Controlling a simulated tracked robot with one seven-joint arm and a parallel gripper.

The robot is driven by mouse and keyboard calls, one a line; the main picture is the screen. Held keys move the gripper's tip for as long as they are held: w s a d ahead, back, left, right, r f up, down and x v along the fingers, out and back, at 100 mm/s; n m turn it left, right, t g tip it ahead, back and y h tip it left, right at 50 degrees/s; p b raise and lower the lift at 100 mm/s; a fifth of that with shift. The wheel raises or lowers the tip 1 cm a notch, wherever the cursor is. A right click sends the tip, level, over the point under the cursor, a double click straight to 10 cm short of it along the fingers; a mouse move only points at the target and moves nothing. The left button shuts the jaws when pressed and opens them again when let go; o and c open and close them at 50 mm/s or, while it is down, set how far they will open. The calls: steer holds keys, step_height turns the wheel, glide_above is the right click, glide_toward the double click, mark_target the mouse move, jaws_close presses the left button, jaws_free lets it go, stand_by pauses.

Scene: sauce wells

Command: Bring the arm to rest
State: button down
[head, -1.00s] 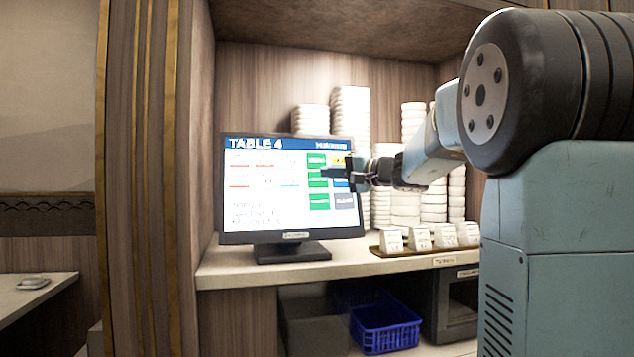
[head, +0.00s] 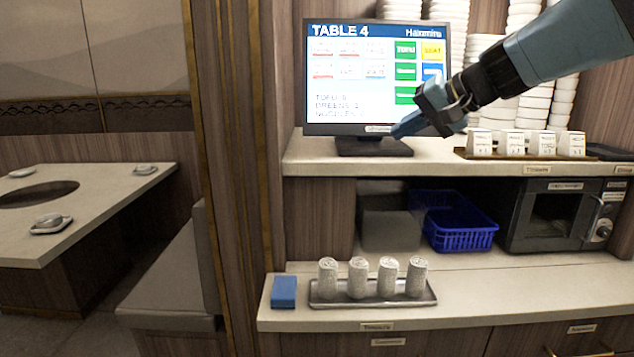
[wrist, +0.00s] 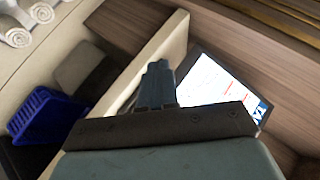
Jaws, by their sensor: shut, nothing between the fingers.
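My gripper (head: 398,131) is shut and empty. In the head view it hangs in front of the lower right part of the order screen (head: 345,90), pointing down and left, with my arm reaching in from the upper right. The screen reads TABLE 4 and stands on the upper counter. In the wrist view my gripper (wrist: 158,66) points up the picture, its fingers together, with the screen (wrist: 215,85) just to the right. The fingers hold nothing. Part of the screen's right side is hidden behind my gripper.
White stacked dishes (head: 525,60) stand behind my arm. A tray (head: 510,154) of small labelled cards sits on the upper counter. Below are a blue basket (head: 465,238), a microwave (head: 560,215), a tray (head: 330,303) of rolled towels and a blue block (head: 284,291). A dining table (head: 110,195) is at left.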

steer(key=s+d+f+n+g+h, duration=0.1)
steer(key=s+d+f+h, duration=0.2)
steer(key=s+f, duration=0.4)
steer(key=s+d+f+n+h, duration=0.1)
steer(key=s+d+f+h, duration=0.2)
steer(key=s, duration=0.8)
step_height(320, 180, down, 4)
steer(key=shift+s+d+f+n+g+h, duration=0.15)
steer(key=shift+s+d+n+g+h, duration=0.2)
steer(key=shift+h, duration=0.75)
